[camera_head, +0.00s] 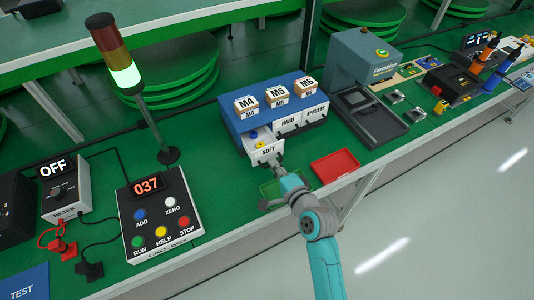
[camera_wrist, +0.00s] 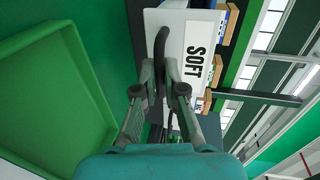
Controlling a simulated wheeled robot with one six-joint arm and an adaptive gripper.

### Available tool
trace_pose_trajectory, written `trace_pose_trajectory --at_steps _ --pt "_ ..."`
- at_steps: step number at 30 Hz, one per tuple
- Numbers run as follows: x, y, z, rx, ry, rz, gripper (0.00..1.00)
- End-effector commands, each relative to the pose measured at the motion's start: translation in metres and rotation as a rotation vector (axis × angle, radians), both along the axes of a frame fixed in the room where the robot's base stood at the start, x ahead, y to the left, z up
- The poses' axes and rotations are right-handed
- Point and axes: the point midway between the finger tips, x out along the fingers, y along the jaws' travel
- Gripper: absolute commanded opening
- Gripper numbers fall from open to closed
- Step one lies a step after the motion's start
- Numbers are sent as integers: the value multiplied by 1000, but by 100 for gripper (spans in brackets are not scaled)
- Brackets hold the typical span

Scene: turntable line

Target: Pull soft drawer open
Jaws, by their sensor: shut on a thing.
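The soft drawer (camera_head: 267,150) is the left one in the blue drawer unit (camera_head: 232,118). It is white, labelled SOFT, and stands part way out, with a yellow ring and a blue piece showing inside. My gripper (camera_head: 277,163) is at its front. In the wrist view, my gripper (camera_wrist: 165,75) is shut on the dark curved handle (camera_wrist: 160,48) of the drawer front (camera_wrist: 203,30). My fingers partly hide the handle.
The HARD and SPACERS drawers (camera_head: 302,121) beside it are shut. Boxes marked M4, M5 and M6 (camera_head: 277,95) stand on the unit. A green tray (camera_wrist: 72,52) lies close to my gripper. A red tray (camera_head: 335,166) lies to the right, and a button console (camera_head: 160,215) to the left.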

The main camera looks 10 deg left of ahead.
Motion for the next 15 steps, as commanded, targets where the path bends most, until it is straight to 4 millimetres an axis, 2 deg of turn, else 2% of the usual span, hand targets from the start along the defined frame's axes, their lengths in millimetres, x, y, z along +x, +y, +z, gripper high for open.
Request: trace_pose_trajectory --at_steps 6,10,15 --pt "-37 -26 -3 -2 6 -3 0" --pt "-50 -35 -2 -2 4 -2 0" --pt "-56 -38 -1 -3 3 -2 0"
